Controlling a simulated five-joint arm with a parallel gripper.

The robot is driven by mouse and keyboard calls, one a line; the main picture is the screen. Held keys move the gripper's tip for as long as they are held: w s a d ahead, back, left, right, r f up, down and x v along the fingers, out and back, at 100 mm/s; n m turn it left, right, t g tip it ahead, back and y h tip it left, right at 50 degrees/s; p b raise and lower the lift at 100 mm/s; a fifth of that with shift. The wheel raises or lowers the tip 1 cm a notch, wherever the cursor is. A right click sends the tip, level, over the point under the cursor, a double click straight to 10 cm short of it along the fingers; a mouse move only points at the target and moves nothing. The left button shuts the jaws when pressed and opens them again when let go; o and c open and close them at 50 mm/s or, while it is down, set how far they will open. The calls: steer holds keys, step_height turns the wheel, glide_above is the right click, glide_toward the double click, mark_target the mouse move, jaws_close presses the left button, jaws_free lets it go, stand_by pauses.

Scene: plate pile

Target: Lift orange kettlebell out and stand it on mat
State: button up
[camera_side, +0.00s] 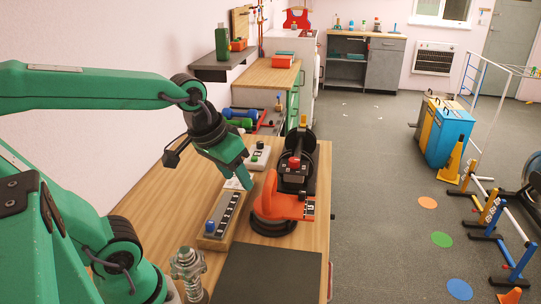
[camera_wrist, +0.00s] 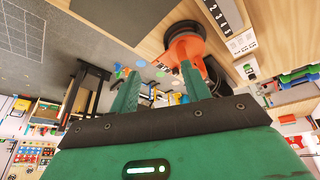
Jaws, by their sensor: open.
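The orange kettlebell (camera_side: 283,206) is at the pile of black plates (camera_side: 268,226) on the wooden table. In the wrist view the orange kettlebell (camera_wrist: 186,48) is beyond the tip of the right finger. Its lower part is hard to make out. The dark grey mat (camera_side: 268,277) lies flat and bare at the near edge of the table, and it shows at the top of the wrist view (camera_wrist: 120,18). My gripper (camera_side: 246,182) is open and empty, just left of the kettlebell and above table level; its two fingers also show in the wrist view (camera_wrist: 160,85).
A dark stand with a red-topped part (camera_side: 295,165) stands right behind the kettlebell. A wooden block with a blue knob (camera_side: 220,222) lies to the left, with a white box with a green button (camera_side: 258,156) behind. A metal post (camera_side: 188,270) stands near the front left.

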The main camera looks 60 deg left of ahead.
steer(key=w+a+f+n+g, duration=0.2)
steer(key=w+f+n, duration=0.15)
steer(key=w, duration=0.25)
steer(key=n+g, duration=0.2)
steer(key=n, duration=0.3)
glide_above(267, 197)
steer(key=f, duration=0.4)
steer(key=shift+s+a+f, duration=0.1)
steer(key=shift+a+f, duration=0.2)
steer(key=shift+f, duration=0.1)
steer(key=shift+w+a+f+n, duration=0.2)
steer(key=shift+w+f+n, duration=0.1)
steer(key=shift+f, duration=0.15)
steer(key=shift+f, duration=0.15)
steer(key=shift+f, duration=3.75)
steer(key=shift+c, duration=0.2)
